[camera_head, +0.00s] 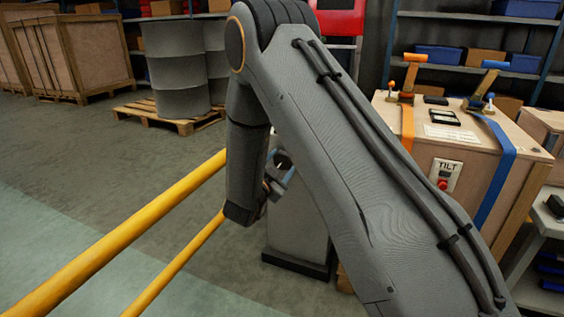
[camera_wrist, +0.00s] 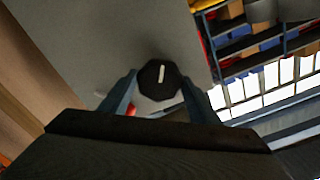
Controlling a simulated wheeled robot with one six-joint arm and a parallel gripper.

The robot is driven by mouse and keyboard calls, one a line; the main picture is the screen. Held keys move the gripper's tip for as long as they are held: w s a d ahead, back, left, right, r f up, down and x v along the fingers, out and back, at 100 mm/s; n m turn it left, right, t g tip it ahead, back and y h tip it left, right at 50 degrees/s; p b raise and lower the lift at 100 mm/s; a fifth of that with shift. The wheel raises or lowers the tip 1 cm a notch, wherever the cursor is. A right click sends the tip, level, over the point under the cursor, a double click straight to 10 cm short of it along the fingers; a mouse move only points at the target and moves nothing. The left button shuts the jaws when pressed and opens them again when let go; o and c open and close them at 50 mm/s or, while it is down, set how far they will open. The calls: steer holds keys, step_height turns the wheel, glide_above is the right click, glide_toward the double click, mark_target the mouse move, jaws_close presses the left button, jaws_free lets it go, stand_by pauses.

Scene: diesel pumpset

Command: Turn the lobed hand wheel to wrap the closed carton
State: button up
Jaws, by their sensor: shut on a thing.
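The hand wheel (camera_wrist: 158,76) is a dark, lobed knob with a white mark, on a grey panel face in the wrist view. My gripper (camera_wrist: 159,88) has its two blue fingers on either side of the wheel, shut on it. In the head view my gripper (camera_head: 281,178) shows only partly at a grey pedestal (camera_head: 297,225); my arm hides much of both. I cannot make out a closed carton for certain. A tan box (camera_head: 485,165) at the right carries an orange and a blue strap.
A yellow rail (camera_head: 125,225) crosses the left front. Drums (camera_head: 176,65) stand on a pallet (camera_head: 170,117) behind, with wooden crates (camera_head: 75,50) at the far left. Shelves (camera_head: 480,55) line the back. The left floor beyond the rail is clear.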

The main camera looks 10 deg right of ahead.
steer(key=shift+o, duration=0.2)
steer(key=m+p, duration=0.1)
steer(key=m, duration=0.3)
steer(key=shift+s+m+p, duration=0.1)
steer(key=shift+m+p, duration=0.2)
steer(key=shift+f+m+p, duration=0.1)
steer(key=shift+m+p, duration=0.45)
steer(key=shift+m, duration=1.65)
steer(key=shift+c, duration=0.2)
steer(key=o, duration=1.1)
steer(key=shift+c, duration=0.2)
steer(key=p+v, duration=0.2)
steer(key=v, duration=0.6)
